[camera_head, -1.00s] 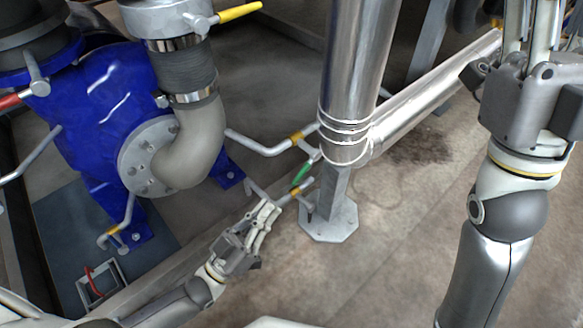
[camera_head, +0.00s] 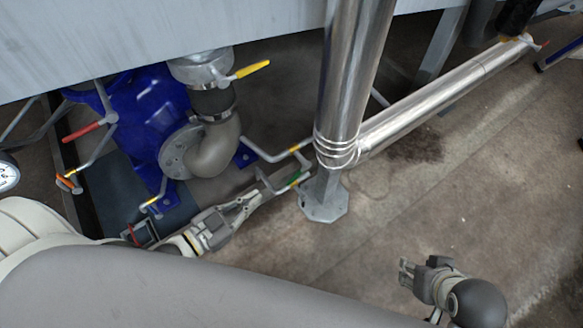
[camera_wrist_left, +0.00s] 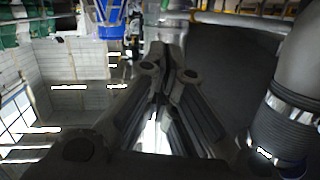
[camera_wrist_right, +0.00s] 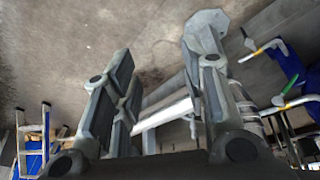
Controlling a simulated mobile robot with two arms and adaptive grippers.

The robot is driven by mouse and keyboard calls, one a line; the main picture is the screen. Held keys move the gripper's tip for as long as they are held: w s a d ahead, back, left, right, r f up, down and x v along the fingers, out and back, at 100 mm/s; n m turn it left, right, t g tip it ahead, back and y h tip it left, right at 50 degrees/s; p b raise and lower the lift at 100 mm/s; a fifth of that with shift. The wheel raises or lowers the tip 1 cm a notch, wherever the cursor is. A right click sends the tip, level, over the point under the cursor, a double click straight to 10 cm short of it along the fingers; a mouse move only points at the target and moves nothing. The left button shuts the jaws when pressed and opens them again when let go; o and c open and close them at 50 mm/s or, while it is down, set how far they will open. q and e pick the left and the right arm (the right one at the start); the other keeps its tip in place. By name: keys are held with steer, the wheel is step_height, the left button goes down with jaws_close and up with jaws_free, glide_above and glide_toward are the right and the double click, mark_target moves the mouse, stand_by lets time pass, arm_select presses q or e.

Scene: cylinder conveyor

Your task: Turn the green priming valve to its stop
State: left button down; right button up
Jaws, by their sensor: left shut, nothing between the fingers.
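The green priming valve handle (camera_head: 294,179) shows small in the head view, on thin grey pipework beside the foot of the upright steel pipe. My left gripper (camera_head: 256,197) is shut and empty, just left of and below the green handle. Its fingers also meet in the left wrist view (camera_wrist_left: 160,75), where I cannot make out the green handle. They look close to the handle in the head view, but whether they touch it is unclear. My right gripper (camera_head: 404,273) is away over bare floor at lower right. The right wrist view shows its fingers (camera_wrist_right: 165,75) apart with nothing between them.
The upright steel pipe (camera_head: 350,80) and its bolted foot (camera_head: 323,205) stand right of the valve. A blue pump (camera_head: 135,105) with a grey elbow (camera_head: 217,150) stands to the left. Yellow (camera_head: 252,69) and red (camera_head: 83,132) handles stick out.

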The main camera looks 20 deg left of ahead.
arm_select(q)
steer(key=b, duration=0.3)
glide_toward(301, 170)
step_height(301, 170, up, 3)
steer(key=w+d, duration=0.2)
steer(key=f, duration=0.1)
steer(key=w+f+b, duration=0.1)
steer(key=f, duration=0.1)
steer(key=shift+w+d+f, duration=0.15)
steer(key=shift+w, duration=0.2)
steer(key=shift+w+f, duration=0.1)
arm_select(e)
steer(key=w+a+r+t+y, duration=0.1)
steer(key=w+a+r+t, duration=0.1)
steer(key=w+r+t, duration=0.2)
steer(key=w+a+r+t+y, duration=0.1)
steer(key=w+a+r+t, duration=0.2)
steer(key=w, duration=0.6)
steer(key=shift+r+n+t+y, duration=0.3)
steer(key=shift+r+t, duration=0.7)
